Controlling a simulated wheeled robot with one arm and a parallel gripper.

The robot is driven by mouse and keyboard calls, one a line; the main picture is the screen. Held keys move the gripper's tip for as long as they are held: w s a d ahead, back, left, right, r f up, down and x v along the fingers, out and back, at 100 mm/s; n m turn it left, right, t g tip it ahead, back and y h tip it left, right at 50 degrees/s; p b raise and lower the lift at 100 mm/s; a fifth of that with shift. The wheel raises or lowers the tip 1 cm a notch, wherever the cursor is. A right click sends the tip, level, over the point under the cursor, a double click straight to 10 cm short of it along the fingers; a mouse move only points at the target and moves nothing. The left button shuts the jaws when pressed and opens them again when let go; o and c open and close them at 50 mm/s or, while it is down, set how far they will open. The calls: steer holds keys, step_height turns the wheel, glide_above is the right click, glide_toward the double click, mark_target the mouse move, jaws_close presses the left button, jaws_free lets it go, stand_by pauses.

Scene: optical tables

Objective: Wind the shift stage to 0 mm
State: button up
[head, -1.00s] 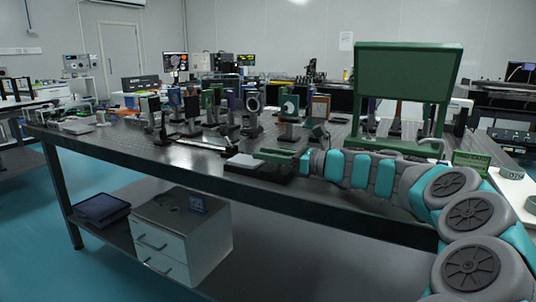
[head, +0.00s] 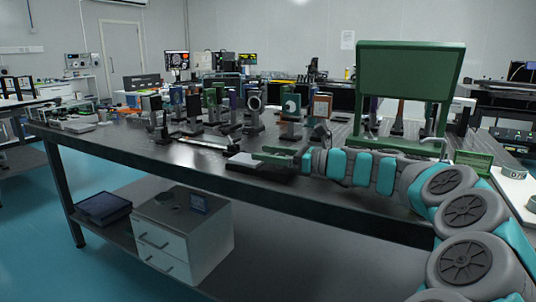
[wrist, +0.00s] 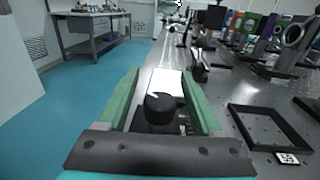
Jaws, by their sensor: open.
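The shift stage is a low black unit with a pale flat plate (head: 243,160) near the table's front edge; the plate also shows in the wrist view (wrist: 168,80). A round black knob (wrist: 160,106) with a white mark on top sits at the near end of the stage. My gripper (wrist: 160,76) is open, its two green fingers on either side of the knob with a gap visible to each. In the head view my gripper (head: 272,157) hides part of the stage. No scale reading is legible.
A black square frame (wrist: 236,118) with a small printed tag (wrist: 288,158) lies right of the stage. Several optics on posts (head: 254,112) stand behind it. A large green frame (head: 410,72) rises at the right. Open floor (wrist: 88,75) lies left of the table.

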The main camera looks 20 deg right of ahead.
steer(key=shift+d, duration=0.1)
steer(key=v, duration=0.7)
steer(key=shift+s+d+b, duration=0.2)
steer(key=shift+s+b, duration=0.1)
steer(key=shift+s, duration=0.05)
steer(key=shift+a, duration=0.15)
